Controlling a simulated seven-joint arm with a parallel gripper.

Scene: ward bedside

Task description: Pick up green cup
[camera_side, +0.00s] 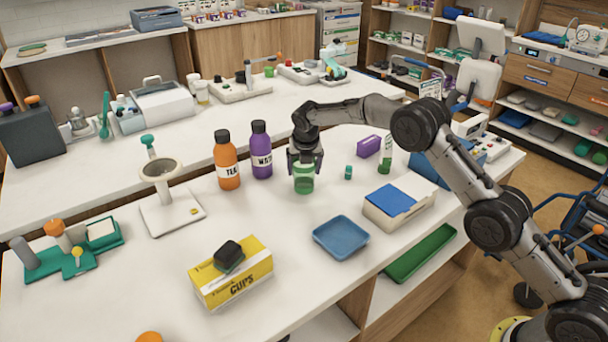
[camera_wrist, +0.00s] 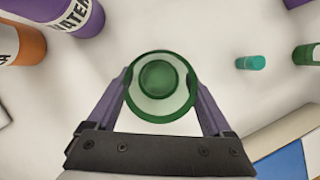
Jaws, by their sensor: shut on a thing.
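The green cup (camera_side: 303,183) is a translucent green cup in the middle of the white table, right of the purple bottle. My gripper (camera_side: 304,163) comes down over it from above, with its fingers at the cup's upper part. In the wrist view the cup (camera_wrist: 160,88) shows from above as a green ring with a darker green centre. The purple fingers of my gripper (camera_wrist: 162,100) press on its left and right sides. The gripper is shut on the cup. The cup looks upright. I cannot tell whether its base touches the table.
An orange bottle (camera_side: 226,165) and a purple bottle (camera_side: 262,154) stand close on the left. A small teal vial (camera_side: 348,172) and a purple box (camera_side: 368,146) are on the right. A blue tray (camera_side: 340,243), a yellow cups box (camera_side: 245,282) and a white box (camera_side: 412,204) lie nearer the front.

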